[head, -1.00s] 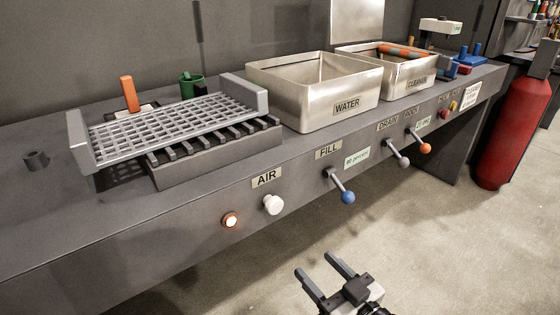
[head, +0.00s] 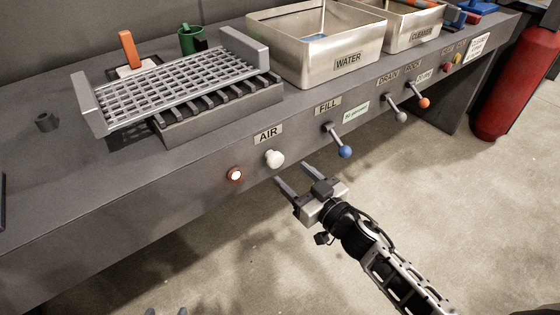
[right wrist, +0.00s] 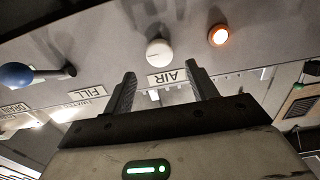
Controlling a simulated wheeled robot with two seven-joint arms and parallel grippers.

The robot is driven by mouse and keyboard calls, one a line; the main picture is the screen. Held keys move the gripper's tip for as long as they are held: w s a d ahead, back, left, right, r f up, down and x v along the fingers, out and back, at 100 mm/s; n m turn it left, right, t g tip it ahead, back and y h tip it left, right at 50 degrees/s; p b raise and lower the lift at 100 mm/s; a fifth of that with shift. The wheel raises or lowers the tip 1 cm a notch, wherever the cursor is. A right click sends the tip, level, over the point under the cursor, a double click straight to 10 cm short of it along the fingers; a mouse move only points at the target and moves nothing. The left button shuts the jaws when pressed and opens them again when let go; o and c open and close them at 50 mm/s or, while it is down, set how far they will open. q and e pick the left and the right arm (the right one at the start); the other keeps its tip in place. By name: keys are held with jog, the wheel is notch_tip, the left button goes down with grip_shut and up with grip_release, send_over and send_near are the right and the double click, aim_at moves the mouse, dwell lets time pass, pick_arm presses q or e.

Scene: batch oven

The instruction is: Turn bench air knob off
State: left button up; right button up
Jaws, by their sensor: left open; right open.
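The white air knob (head: 274,158) sits on the bench's front panel under the AIR label (head: 268,134). A round lamp (head: 235,174) left of it glows. My right gripper (head: 291,173) is open and empty, just below and right of the knob in the head view, its fingers pointing at the panel. In the right wrist view, the knob (right wrist: 159,52) shows between and beyond the two open fingertips (right wrist: 160,72), with no visible contact. My left gripper (head: 167,311) shows only its fingertips at the bottom edge, apart and empty.
A blue-ended fill lever (head: 345,151) sticks out right of the knob. Further right are a grey-ended lever (head: 402,116) and an orange-ended lever (head: 424,103). A mesh tray (head: 180,85) and a water tank (head: 318,76) stand on the bench. The floor in front is clear.

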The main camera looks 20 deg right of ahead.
aim_at(278, 161)
jog(key=x, duration=0.6)
jog(key=c, duration=1)
